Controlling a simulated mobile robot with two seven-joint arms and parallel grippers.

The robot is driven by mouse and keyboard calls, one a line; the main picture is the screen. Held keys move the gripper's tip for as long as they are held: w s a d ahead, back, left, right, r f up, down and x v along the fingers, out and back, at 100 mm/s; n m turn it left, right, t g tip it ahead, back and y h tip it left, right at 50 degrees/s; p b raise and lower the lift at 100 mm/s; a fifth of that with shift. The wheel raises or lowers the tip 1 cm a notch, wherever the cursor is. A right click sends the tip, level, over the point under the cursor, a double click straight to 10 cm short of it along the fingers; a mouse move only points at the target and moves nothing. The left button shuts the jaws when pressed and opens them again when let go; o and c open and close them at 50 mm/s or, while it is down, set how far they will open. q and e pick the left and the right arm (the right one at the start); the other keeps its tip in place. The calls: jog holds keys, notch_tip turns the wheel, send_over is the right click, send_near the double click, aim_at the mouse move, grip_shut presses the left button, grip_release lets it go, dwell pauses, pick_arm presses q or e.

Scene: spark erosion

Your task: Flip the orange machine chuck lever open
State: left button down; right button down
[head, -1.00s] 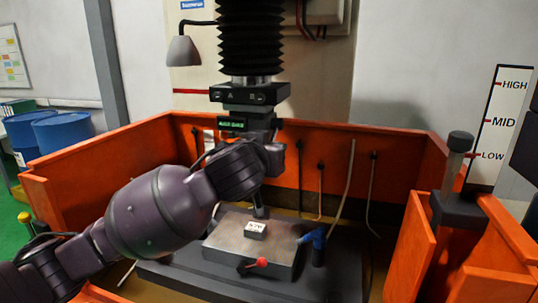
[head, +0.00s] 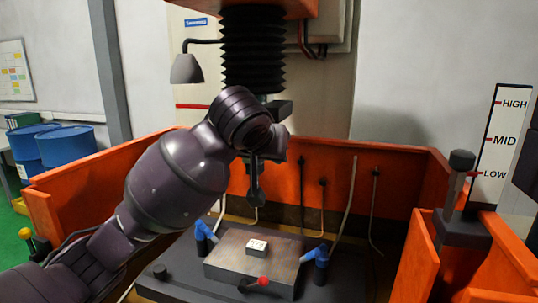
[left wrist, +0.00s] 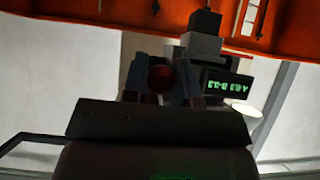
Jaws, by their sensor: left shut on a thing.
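The chuck lever shows a dark red round knob (left wrist: 160,79) in the left wrist view. My left gripper (left wrist: 161,88) is shut, with its fingers on either side of this knob. The machine chuck (left wrist: 200,48) is beyond the fingers, beside a small green-lit display (left wrist: 227,86). In the head view my left wrist covers most of the chuck, the lever and my fingers. The machine head's dark bellows (head: 253,50) hang above, and a dark holder (head: 257,183) hangs below my wrist. My right gripper is not in view.
Below is a dark worktable (head: 180,288) with a grey plate (head: 225,262), a small labelled block (head: 257,247), a red-knobbed lever (head: 263,282) and two blue-handled clamps (head: 318,258). Orange tank walls (head: 400,165) surround it. A level sign (head: 505,140) stands right.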

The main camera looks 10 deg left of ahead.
pick_arm(q)
jog(key=c, duration=0.9)
grip_release()
jog(key=shift+c, duration=0.2)
jog(key=shift+r, duration=0.1)
jog(key=b+v, duration=0.1)
jog(key=v, duration=0.9)
jog(key=shift+s, duration=0.35)
jog(key=shift+a+r, duration=0.1)
